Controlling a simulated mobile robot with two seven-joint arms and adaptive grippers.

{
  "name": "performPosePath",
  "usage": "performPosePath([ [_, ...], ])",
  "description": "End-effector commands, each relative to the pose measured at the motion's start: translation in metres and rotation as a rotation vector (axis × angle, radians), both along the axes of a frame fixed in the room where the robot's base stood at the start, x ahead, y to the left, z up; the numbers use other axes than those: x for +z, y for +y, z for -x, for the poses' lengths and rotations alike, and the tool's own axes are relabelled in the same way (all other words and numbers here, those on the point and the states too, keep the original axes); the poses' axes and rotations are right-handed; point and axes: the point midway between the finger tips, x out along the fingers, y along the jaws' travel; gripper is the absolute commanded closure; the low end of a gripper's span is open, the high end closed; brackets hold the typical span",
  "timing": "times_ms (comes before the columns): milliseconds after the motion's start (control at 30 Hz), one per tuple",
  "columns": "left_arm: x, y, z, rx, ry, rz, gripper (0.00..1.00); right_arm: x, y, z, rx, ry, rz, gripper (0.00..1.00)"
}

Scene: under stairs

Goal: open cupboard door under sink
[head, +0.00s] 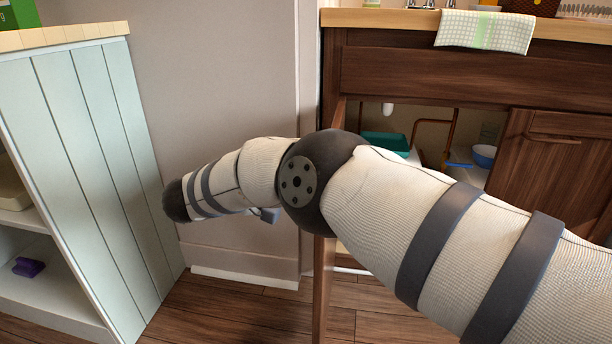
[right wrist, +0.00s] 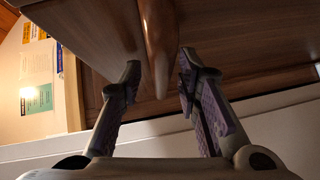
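The cupboard under the sink (head: 430,75) is dark wood. Its left door (head: 322,285) stands swung out, seen nearly edge-on, with much of it hidden behind my right arm. Its right door (head: 550,160) looks closed. My right arm crosses the head view from the lower right, past the open door; its gripper is not clearly visible there. In the right wrist view my right gripper (right wrist: 160,80) is open, one finger on each side of a wooden handle (right wrist: 157,40) on a wood panel (right wrist: 90,30). Contact cannot be told. My left gripper is out of view.
Inside the opening are a teal box (head: 385,142), pipes (head: 450,130) and a blue bowl (head: 484,155). A towel (head: 485,30) hangs over the counter edge. A pale shelf unit (head: 100,150) stands at left. Some wooden floor (head: 230,310) is clear between.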

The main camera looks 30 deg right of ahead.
Motion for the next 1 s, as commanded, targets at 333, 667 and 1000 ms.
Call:
performPosePath([
  [333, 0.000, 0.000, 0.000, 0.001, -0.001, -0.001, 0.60, 0.003, 0.032, 0.002, 0.003, 0.001, -0.002, 0.70],
  [667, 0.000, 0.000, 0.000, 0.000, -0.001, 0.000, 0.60, 0.010, 0.074, 0.005, 0.000, 0.001, 0.000, 0.70],
  [1000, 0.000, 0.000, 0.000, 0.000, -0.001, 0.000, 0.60, 0.010, 0.074, 0.005, -0.001, 0.001, 0.000, 0.70],
])
